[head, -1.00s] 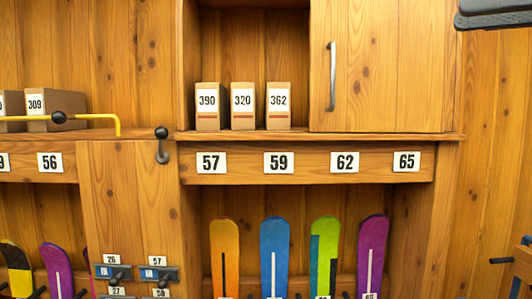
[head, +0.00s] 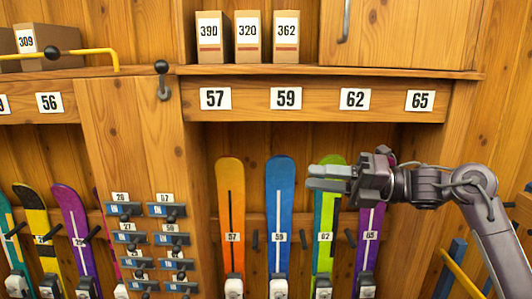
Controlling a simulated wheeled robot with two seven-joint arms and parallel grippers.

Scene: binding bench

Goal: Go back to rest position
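My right gripper (head: 312,178) reaches in from the right, in front of the green ski and the purple ski. Its two fingers point left and lie close together, with nothing seen between them. It covers part of the green ski (head: 323,222) and the upper part of the purple ski (head: 370,240). My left gripper is out of view.
An orange ski (head: 230,200) and a blue ski (head: 279,200) stand left of the gripper. A shelf edge with number labels (head: 286,98) runs above it, bearing boxes (head: 247,35). Small blue-grey holders (head: 124,209) and a yellow bar (head: 90,52) are at left.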

